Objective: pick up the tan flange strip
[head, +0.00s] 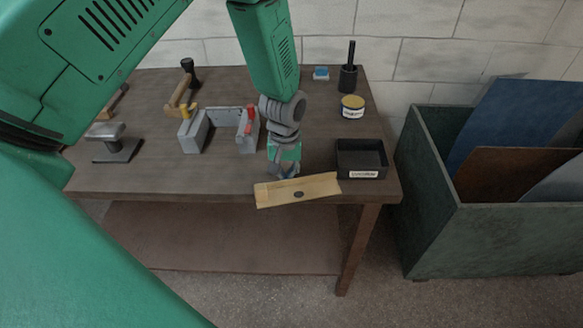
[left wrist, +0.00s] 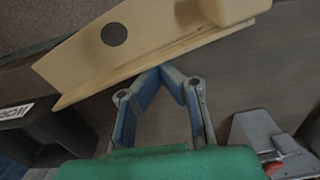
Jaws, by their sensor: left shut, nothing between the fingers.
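The tan flange strip (head: 310,191) lies at the front edge of the bench and overhangs it, with a dark round hole in its face. It also shows across the top of the left wrist view (left wrist: 130,45), with a raised flange along its near side. My left gripper (head: 285,176) is just behind the strip, pointing down at the bench. In the left wrist view its blue fingertips (left wrist: 167,72) are together, close to the flange edge, with nothing between them. Whether they touch the strip I cannot tell. My right gripper is not in view.
A black labelled tray (head: 361,172) stands right of the strip. A metal stake (head: 117,150), mallet (head: 182,98), tin (head: 352,112) and black cup (head: 348,80) are farther off. A green bin (head: 500,235) holding sheets stands right.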

